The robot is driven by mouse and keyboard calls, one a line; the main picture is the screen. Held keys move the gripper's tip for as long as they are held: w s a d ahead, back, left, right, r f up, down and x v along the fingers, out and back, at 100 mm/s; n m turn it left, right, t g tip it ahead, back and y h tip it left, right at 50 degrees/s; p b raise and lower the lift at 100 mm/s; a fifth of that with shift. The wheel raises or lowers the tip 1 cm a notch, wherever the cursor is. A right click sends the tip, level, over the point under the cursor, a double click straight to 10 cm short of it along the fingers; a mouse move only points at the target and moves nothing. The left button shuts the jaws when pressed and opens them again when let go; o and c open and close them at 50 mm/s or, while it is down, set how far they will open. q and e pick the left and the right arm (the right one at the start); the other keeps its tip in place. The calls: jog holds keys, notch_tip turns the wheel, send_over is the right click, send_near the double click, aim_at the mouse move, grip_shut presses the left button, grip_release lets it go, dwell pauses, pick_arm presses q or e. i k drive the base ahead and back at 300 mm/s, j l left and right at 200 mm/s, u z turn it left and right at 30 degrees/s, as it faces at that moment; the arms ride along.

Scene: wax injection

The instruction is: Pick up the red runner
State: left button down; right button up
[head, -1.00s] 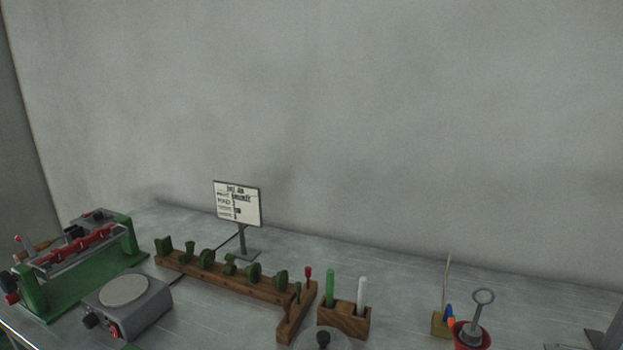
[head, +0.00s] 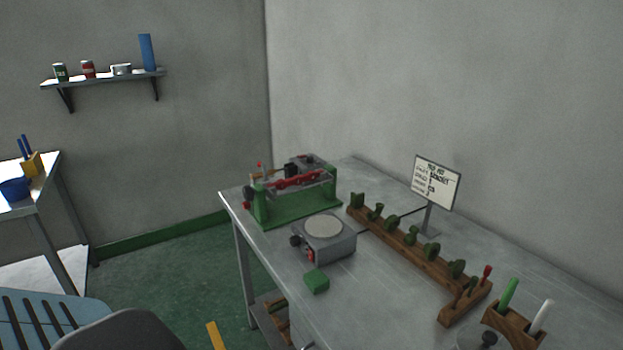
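A small upright red piece (head: 487,271) stands at the near end of the wooden rack (head: 410,250), beside smaller dark pieces. A longer red part (head: 300,181) lies along the top of the green machine (head: 290,205) at the far end of the bench. I cannot tell for certain which of these is the red runner. A green stick (head: 508,294) and a white stick (head: 542,317) stand in a wooden block (head: 512,326) at the lower right. Neither of my grippers shows in the head view.
A grey box with a round plate (head: 324,232) and a green block (head: 316,281) sit near the bench's left edge. A sign (head: 436,184) stands behind the rack. The metal bench (head: 375,310) is clear in front of the rack. A wall shelf (head: 104,79) hangs at left.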

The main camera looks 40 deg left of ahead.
aim_at(282, 184)
jog(key=j+z, duration=0.1)
jog(key=j, duration=0.45)
jog(key=k+j+z, duration=0.15)
jog(key=j, duration=0.35)
jog(key=j+z, duration=0.1)
jog(key=j, duration=0.45)
jog(key=k+j+z, duration=0.1)
jog(key=j, duration=0.4)
jog(key=k+j+z, duration=0.1)
jog(key=j, duration=0.4)
